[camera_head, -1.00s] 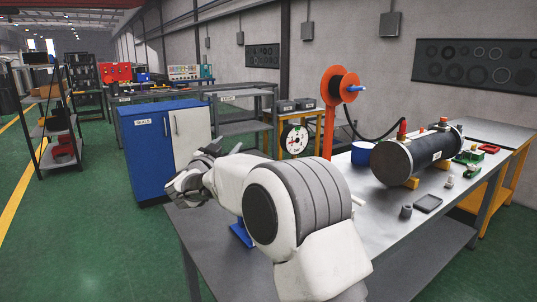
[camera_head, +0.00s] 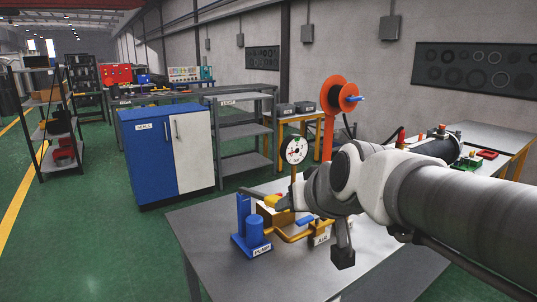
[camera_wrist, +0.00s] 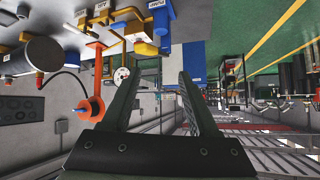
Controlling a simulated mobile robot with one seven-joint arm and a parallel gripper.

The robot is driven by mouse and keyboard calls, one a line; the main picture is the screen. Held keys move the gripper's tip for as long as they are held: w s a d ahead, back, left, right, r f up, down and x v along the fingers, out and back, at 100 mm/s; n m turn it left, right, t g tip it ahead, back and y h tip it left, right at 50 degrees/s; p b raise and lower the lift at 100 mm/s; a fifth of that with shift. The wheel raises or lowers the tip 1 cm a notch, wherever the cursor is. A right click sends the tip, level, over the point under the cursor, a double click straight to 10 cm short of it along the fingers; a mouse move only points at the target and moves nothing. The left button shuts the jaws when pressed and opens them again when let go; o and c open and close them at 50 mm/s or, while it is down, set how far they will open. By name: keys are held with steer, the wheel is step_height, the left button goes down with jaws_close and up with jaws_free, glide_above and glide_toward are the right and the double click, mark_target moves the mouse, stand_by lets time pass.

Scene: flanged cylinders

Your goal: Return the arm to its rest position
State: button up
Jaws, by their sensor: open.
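My arm reaches in from the right in the head view, with a thick dark link and white joints across the workbench (camera_head: 215,250). My gripper (camera_wrist: 157,73) shows in the wrist view, with its two dark fingers apart and nothing between them. The wrist picture is upside down, with the bench things along its top. In the head view, the end of the arm is near the blue pump (camera_head: 257,232) and its yellow pipework; contact cannot be told.
An orange reel stand (camera_head: 328,125) and a round white gauge (camera_head: 294,150) stand behind my arm. A blue and white cabinet labelled SEALS (camera_head: 145,160) stands left of the bench. A grey shelf (camera_head: 243,130) is beside it.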

steer(key=s+d+f+g+h, duration=0.1)
steer(key=s+d+f, duration=0.1)
steer(key=s, duration=0.3)
steer(key=s+d+f+m+g, duration=0.1)
steer(key=s+d+f+g, duration=0.1)
steer(key=s, duration=0.4)
steer(key=s+d+f+g+h+p, duration=0.1)
steer(key=s+d+f, duration=0.3)
steer(key=s+d, duration=0.1)
steer(key=shift+s+m+h, duration=0.3)
steer(key=shift+s+m, duration=0.1)
steer(key=shift+s, duration=0.05)
